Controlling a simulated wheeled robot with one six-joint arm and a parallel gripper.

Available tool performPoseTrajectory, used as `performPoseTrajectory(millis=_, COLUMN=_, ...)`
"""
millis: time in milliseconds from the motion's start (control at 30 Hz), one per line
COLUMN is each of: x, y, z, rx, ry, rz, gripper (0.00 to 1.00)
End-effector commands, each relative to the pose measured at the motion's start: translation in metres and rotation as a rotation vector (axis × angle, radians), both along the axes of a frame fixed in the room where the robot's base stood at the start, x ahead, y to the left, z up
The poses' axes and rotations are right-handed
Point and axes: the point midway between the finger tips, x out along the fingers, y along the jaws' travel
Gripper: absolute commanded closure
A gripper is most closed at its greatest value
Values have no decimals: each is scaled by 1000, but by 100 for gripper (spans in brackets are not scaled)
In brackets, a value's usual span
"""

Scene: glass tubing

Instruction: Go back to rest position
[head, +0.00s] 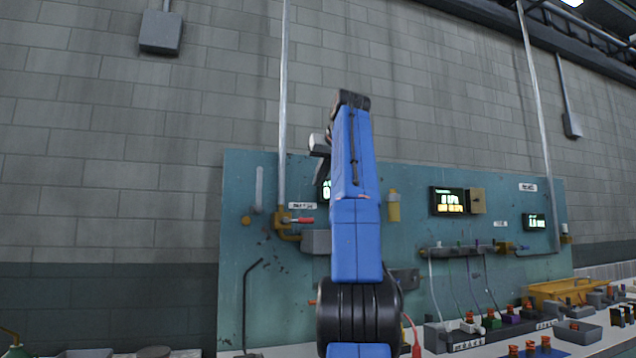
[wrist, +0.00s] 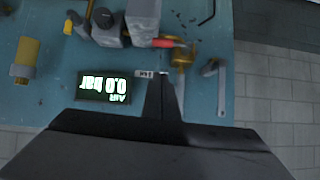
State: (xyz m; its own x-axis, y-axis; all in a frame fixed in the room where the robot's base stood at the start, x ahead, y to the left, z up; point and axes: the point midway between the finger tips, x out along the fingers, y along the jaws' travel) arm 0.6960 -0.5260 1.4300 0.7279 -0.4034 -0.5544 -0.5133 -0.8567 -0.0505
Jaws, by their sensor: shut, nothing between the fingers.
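My blue arm (head: 357,200) stands upright in the middle of the head view, raised in front of the teal panel (head: 285,180). I cannot tell whether the fingers touch the panel.
A bench with grey blocks, coloured fittings and a yellow tray (head: 565,289) runs along the lower right. A lit display (head: 447,201), a yellow cylinder (head: 394,206) and a manifold (head: 465,250) with hanging tubes are on the panel.

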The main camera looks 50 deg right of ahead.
Motion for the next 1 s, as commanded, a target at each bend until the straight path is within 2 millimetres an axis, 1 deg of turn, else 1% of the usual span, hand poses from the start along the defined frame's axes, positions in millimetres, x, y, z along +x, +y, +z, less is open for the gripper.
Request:
performPoseTrajectory(millis=533, x=0, y=0, z=0, rx=0, ry=0, rz=0, gripper=100)
performPoseTrajectory(millis=667, x=5, y=7, z=-2, rx=7, ry=3, rz=7, gripper=100)
performPoseTrajectory(millis=767, x=13, y=22, z=-8, rx=25, ry=11, rz=21, gripper=100)
performPoseTrajectory(millis=867, x=24, y=44, z=-19, rx=48, ry=26, rz=40, gripper=100)
performPoseTrajectory(millis=967, x=34, y=70, z=-35, rx=74, ry=44, rz=62, gripper=100)
performPoseTrajectory(millis=1000, x=38, y=82, z=-43, rx=84, ry=54, rz=73, gripper=100)
